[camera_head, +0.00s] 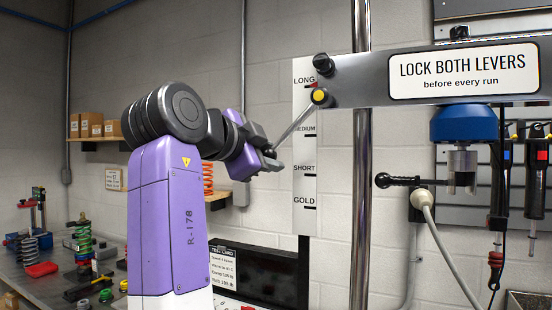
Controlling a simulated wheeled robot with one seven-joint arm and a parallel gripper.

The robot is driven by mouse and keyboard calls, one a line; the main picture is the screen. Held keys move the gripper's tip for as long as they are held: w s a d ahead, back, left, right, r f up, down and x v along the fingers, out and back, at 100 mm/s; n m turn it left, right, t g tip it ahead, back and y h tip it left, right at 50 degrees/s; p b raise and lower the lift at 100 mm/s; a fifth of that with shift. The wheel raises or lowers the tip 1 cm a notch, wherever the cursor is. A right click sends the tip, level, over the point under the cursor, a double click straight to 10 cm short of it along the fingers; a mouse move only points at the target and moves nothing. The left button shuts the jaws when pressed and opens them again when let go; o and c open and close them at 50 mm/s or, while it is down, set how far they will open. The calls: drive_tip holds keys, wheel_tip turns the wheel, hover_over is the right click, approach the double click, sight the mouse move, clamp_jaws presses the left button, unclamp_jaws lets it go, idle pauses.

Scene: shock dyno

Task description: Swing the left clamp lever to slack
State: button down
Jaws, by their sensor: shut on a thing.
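The left clamp lever (296,122) is a thin grey rod. It runs from a yellow-capped pivot (319,97) at the left end of the crossbar (350,91) slantwise down and left. My gripper (268,158) is shut on the lever's lower end, where a dark knob shows partly between the fingers. The rest of that end is hidden by the fingers. My purple arm comes up from the lower left to reach it.
A chrome post (361,210) stands right of the lever. A white scale plate (305,180) marked LONG to GOLD stands behind it. A black-handled bar (397,181) juts left below the blue collar (464,124). A cluttered bench (60,285) is at lower left.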

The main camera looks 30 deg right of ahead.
drive_tip(key=shift+w+a+r, duration=0.15)
drive_tip(key=shift+r, duration=0.1)
drive_tip(key=c, duration=1)
unclamp_jaws()
drive_tip(key=b+v, duration=0.1)
drive_tip(key=v, duration=0.6)
drive_tip(key=shift+s+a+b, duration=0.25)
drive_tip(key=shift+b, duration=0.1)
